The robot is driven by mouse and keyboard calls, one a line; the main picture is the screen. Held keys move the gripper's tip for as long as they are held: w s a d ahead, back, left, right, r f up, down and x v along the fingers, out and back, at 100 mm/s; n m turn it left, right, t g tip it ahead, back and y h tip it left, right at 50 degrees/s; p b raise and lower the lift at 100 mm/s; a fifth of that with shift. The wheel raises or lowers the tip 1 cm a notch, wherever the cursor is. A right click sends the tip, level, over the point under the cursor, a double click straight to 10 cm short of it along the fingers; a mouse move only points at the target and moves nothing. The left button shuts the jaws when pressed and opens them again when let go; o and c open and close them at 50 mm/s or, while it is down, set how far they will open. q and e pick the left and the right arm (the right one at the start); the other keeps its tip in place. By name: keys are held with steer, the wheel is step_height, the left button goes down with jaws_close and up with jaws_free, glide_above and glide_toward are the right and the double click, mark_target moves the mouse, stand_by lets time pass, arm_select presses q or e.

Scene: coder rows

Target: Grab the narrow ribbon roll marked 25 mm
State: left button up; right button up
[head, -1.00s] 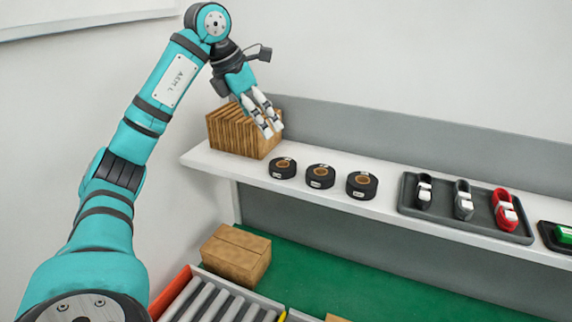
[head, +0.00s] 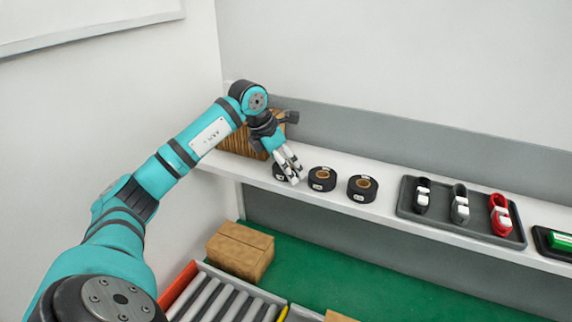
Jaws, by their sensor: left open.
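Three black ribbon rolls with brown cores and white labels stand in a row on the white shelf (head: 400,217). The left roll (head: 278,173) is partly hidden behind my left gripper (head: 293,179). The middle roll (head: 322,179) and the right roll (head: 362,188) are in clear view. The label print is too small to read, so I cannot tell which is marked 25 mm. My left gripper is open, its fingers pointing down at the left roll. Whether they touch it is unclear. My right gripper is not in view.
A stack of brown cardboard (head: 240,142) stands at the shelf's left end, behind my left arm. A grey tray (head: 440,222) with black, grey and red items is on the right. Below are a closed carton (head: 240,252) and a roller conveyor (head: 225,298).

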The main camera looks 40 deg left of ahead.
arm_select(q)
steer(key=shift+f, duration=0.2)
steer(key=c, duration=1.3)
steer(key=shift+r, duration=0.1)
